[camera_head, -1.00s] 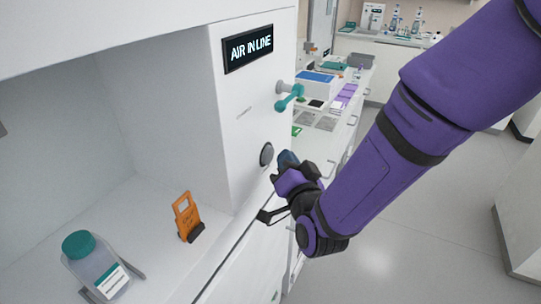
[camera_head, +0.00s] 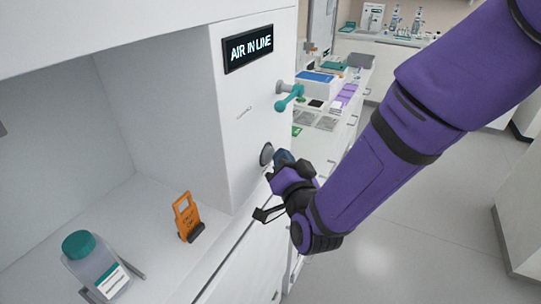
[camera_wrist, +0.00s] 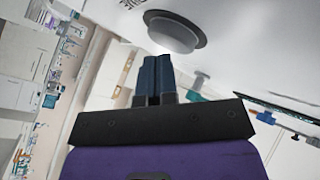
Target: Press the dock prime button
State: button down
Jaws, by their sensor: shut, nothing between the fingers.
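The dock prime button is a round grey button (camera_head: 266,154) in a dark ring on the white dock panel, below the teal lever. In the wrist view the button (camera_wrist: 174,30) fills the top middle, just beyond my fingertips. My gripper (camera_head: 281,157) is shut and empty, with its dark blue fingers pointing at the panel close to the button. In the wrist view the fingers (camera_wrist: 153,62) end just below the button's lower left rim. I cannot tell whether they touch it.
A display (camera_head: 248,48) reading "AIR IN LINE" and a teal lever (camera_head: 289,96) are on the panel above the button. A bottle with a teal cap (camera_head: 92,264) and an orange tag (camera_head: 187,217) stand in the bay at left. A cluttered counter (camera_head: 325,122) lies behind.

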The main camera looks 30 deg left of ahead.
jog(key=shift+a, duration=0.45)
dwell(0.4)
dwell(0.3)
jog(key=shift+d, duration=0.95)
jog(key=d, duration=0.5)
jog(key=shift+w, duration=0.3)
dwell(0.5)
